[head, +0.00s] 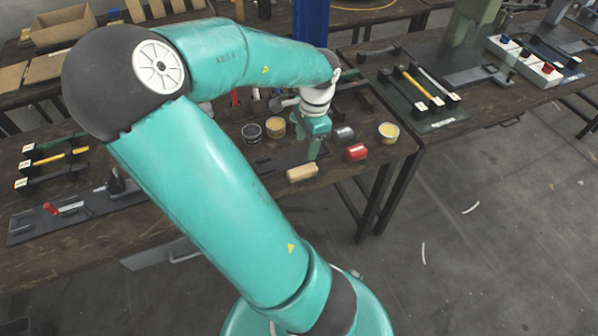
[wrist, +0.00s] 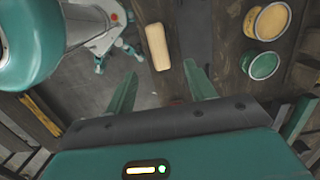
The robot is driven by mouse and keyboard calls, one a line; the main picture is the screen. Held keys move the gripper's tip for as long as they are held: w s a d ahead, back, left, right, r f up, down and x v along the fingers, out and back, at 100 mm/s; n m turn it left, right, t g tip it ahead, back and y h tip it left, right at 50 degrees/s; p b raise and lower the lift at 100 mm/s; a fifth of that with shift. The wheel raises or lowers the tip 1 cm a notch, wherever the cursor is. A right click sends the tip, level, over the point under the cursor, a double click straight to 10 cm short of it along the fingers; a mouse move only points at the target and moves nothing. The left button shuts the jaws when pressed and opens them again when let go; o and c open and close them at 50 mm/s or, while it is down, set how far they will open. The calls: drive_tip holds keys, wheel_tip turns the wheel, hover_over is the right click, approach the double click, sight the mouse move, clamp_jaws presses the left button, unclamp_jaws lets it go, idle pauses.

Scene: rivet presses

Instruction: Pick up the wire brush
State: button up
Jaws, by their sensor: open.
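A pale wooden block (head: 302,172), probably the back of the wire brush, lies near the front edge of the dark workbench (head: 262,188). I see no bristles, so I cannot be sure of it. My gripper (head: 313,156) points down above the bench, just behind the block in the head view. In the wrist view, my gripper (wrist: 161,70) is open and empty, with its two green fingers apart. The block (wrist: 157,46) shows just beyond the gap between the fingertips and looks untouched.
A red object (head: 356,152) and a grey one (head: 344,133) lie right of my gripper. A yellow-topped tin (head: 388,132) stands farther right; a dark tin (head: 252,133) and another yellow-topped tin (head: 275,127) stand left. The bench's front edge is close to the block.

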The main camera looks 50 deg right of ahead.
sight(303, 169)
drive_tip(key=f, duration=0.7)
drive_tip(key=a+f, duration=0.1)
drive_tip(key=f, duration=0.3)
drive_tip(key=shift+w+a, duration=0.1)
drive_tip(key=shift+w, duration=0.1)
drive_tip(key=shift+f, duration=0.15)
idle(0.4)
drive_tip(key=c, duration=1.1)
wheel_tip(303, 169, up, 4)
drive_tip(key=shift+w+f, duration=0.1)
drive_tip(key=shift+f, duration=0.15)
drive_tip(key=s+a+r, duration=0.4)
drive_tip(key=s+r, duration=0.1)
drive_tip(key=s+a+r, duration=0.5)
drive_tip(key=shift+s+a, duration=0.25)
